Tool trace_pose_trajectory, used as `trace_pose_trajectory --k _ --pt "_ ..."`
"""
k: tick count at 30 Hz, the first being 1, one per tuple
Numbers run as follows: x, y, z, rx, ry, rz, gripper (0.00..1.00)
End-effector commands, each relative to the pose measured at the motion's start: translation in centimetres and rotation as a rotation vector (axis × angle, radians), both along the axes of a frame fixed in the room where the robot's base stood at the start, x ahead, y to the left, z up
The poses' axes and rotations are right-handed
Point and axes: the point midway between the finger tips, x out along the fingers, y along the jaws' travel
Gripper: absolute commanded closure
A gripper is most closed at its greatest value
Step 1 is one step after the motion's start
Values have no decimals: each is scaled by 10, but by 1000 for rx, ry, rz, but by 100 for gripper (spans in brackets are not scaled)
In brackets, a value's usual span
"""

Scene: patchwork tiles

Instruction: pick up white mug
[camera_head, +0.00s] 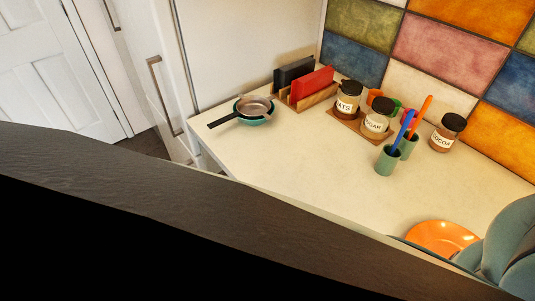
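I see no white mug in the head view. The pale counter (300,166) shows from the pan at its left to the lower right, and its near part is hidden behind a dark surface. A blue-grey rounded shape (512,250) fills the lower right corner; I cannot tell whether it is part of my arm. My gripper's fingers are not in view.
A pan (254,110) sits at the counter's left. Labelled jars (376,122), a cocoa jar (447,134) and green cups with utensils (387,160) stand near the wall. An orange plate (440,237) lies lower right. The dark surface (180,215) blocks the foreground. The counter's middle is clear.

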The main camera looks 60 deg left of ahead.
Motion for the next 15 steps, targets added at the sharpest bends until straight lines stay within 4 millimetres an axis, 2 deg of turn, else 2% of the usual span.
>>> trace_pose_trajectory --k 3,11,15 --pt "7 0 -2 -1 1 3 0" --pt "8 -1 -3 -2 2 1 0" --pt "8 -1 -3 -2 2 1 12"
